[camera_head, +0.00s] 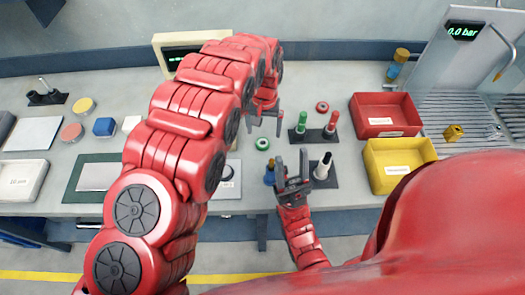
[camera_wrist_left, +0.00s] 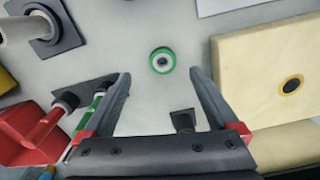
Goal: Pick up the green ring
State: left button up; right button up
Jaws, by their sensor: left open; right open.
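The green ring (camera_head: 262,144) lies flat on the grey table, left of the black rack. In the left wrist view the ring (camera_wrist_left: 162,60) sits ahead of the fingertips, between their lines, and nothing touches it. My left gripper (camera_head: 264,122) is open and empty, above the table just behind the ring; its two fingers also show in the left wrist view (camera_wrist_left: 160,75). My right gripper (camera_head: 292,165) is open and empty, in front of the ring and to its right, beside the white post.
A black rack (camera_head: 296,135) holds green and red pieces. A red ring (camera_head: 322,107) lies behind it. A white post (camera_head: 323,166) stands on a dark base. A red bin (camera_head: 378,99) and a yellow bin (camera_head: 374,172) stand at right. A display box (camera_head: 168,59) stands behind my left arm.

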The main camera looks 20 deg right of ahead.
aim_at(263, 141)
pick_arm(q)
jog(key=shift+f, duration=0.95)
jog(key=shift+f+p, duration=0.15)
jog(key=shift+p, duration=0.15)
jog(key=f+p, duration=0.2)
jog(key=f, duration=0.1)
jog(key=shift+w+a+f, duration=0.1)
jog(key=shift+w+f, duration=0.1)
jog(key=shift+f, duration=0.1)
jog(key=shift+f+p, duration=0.3)
jog(key=shift+f, duration=0.35)
jog(key=c, duration=1.3)
jog(key=shift+r, duration=0.1)
